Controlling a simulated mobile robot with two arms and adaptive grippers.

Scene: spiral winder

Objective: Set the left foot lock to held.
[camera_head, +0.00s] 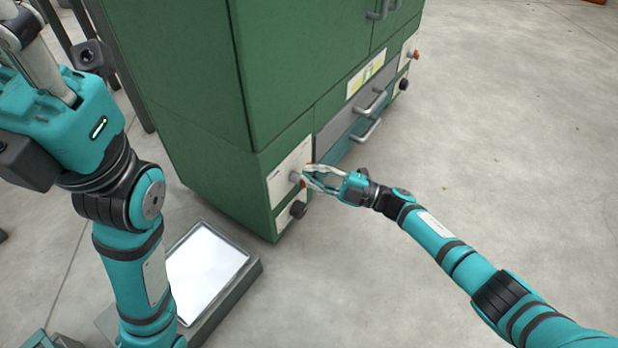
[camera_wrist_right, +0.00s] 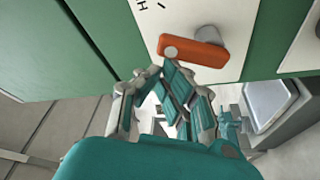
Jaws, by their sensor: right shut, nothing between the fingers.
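The left foot lock is on a pale plate (camera_head: 283,178) low on the near corner of the green cabinet. In the right wrist view, its orange lever (camera_wrist_right: 191,51) reaches left from a grey pivot (camera_wrist_right: 209,34) and has a grey round end. The pale plate (camera_wrist_right: 234,14) carries a partly visible letter mark above the lever. My right gripper (camera_head: 306,178) is at the lever, shut and empty. In the right wrist view, its fingertips (camera_wrist_right: 163,70) are just below the lever's round end; I cannot tell whether they touch.
A dark knob (camera_head: 297,209) sits below the near lock. A low white-topped tray (camera_head: 244,272) stands nearby. Right floor is clear.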

